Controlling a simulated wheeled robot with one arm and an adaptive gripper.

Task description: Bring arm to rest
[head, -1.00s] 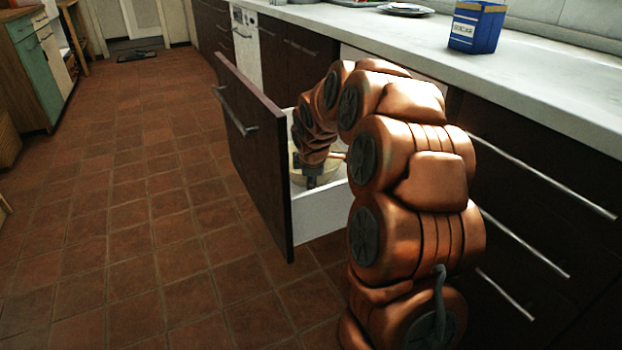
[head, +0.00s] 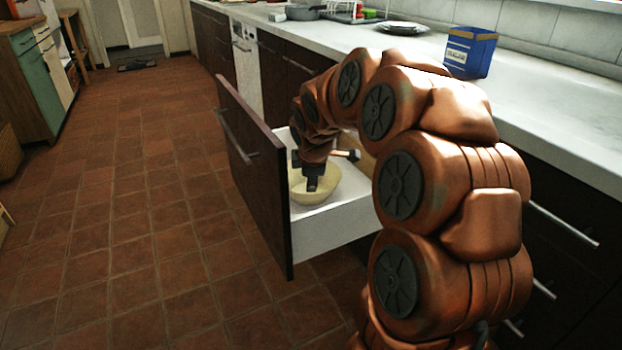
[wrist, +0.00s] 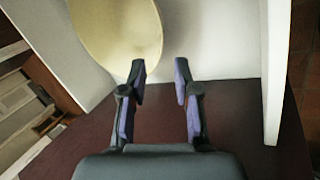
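My gripper (head: 313,180) hangs over the open drawer (head: 335,228) in the head view, pointing down in front of a cream bowl (head: 326,187). In the wrist view my gripper (wrist: 160,78) is open, its two fingers apart with nothing between them. The bowl (wrist: 117,28) lies beyond the left fingertip on the pale drawer floor, and part of it is cut off by the picture's edge. I cannot tell whether a finger touches the bowl. My arm arches from the lower right to the drawer and hides part of its far side.
The drawer's dark front (head: 254,180) stands out over the tiled floor (head: 150,230), which is clear to the left. A blue box (head: 470,52), a plate (head: 403,28) and a pan (head: 305,12) stand on the white counter (head: 550,110). A green cabinet (head: 32,85) is at far left.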

